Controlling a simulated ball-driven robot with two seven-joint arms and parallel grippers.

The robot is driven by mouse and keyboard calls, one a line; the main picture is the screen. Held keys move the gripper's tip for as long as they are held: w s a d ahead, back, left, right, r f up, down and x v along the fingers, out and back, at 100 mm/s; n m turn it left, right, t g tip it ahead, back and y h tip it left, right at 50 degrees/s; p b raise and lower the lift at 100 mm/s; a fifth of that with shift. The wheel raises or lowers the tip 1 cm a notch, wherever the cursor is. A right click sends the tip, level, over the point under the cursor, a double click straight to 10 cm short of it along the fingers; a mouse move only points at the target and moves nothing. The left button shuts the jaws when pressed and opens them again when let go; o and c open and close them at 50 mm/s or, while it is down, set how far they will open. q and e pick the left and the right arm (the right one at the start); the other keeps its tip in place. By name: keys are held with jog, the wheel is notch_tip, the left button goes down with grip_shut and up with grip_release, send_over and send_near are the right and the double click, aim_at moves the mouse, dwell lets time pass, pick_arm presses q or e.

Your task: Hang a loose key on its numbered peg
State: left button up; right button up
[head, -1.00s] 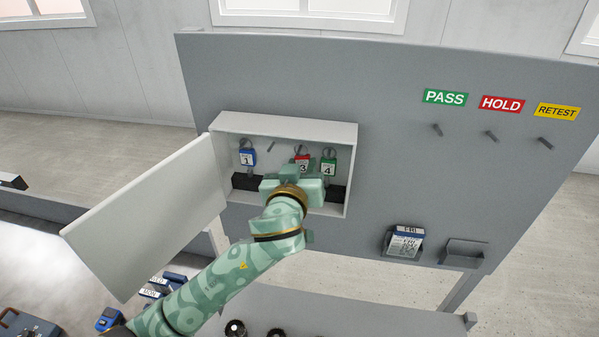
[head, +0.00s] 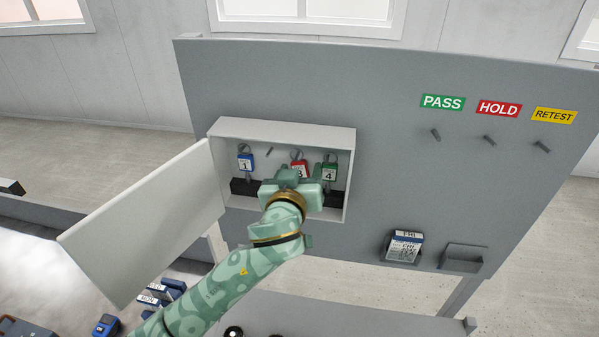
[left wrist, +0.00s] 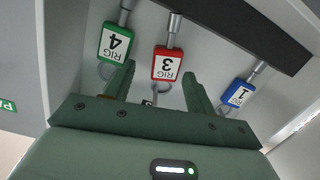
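The open key cabinet (head: 285,129) hangs on the grey panel. Inside, the blue tag 1 (head: 246,163), red tag 3 (head: 298,167) and green tag 4 (head: 330,173) hang with their keys; a bare peg (head: 270,151) lies between tags 1 and 3. My left gripper (head: 297,178) is in the cabinet in front of red tag 3, partly hiding it. In the left wrist view, the left gripper (left wrist: 160,74) has its fingers apart, with the red tag (left wrist: 167,64) in line with the gap and its ring between them. I cannot tell whether they touch. My right gripper is out of view.
The cabinet door (head: 145,225) stands open to the left. PASS, HOLD and RETEST labels with bare pegs (head: 489,140) are on the right. Below them are a holder with a blue-and-white item (head: 404,245) and an empty holder (head: 464,260). A dark bar (left wrist: 245,32) runs along the cabinet.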

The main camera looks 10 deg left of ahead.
pick_arm(q)
jog(key=shift+r, duration=0.1)
jog(key=shift+s+r, duration=0.2)
jog(key=shift+s, duration=0.1)
jog(key=s+r+p, duration=0.1)
jog(key=s+p, duration=0.2)
jog(key=s, duration=0.6)
jog(key=s+a+f+g+b, duration=0.1)
jog(key=f+g+b, duration=0.3)
jog(key=f, duration=0.6)
jog(key=s+a+f+m+g+b, duration=0.1)
jog(key=s+f+g+b, duration=0.2)
jog(key=f+b, duration=0.4)
jog(key=s+a+f+m+g+b, duration=0.1)
jog(key=f+g+b, duration=0.4)
jog(key=f, duration=1)
jog(key=shift+s+a+f+h+b, duration=0.25)
jog(key=shift+s+h+b, duration=0.15)
jog(key=shift+s+b, duration=0.45)
jog(key=shift+s, duration=0.1)
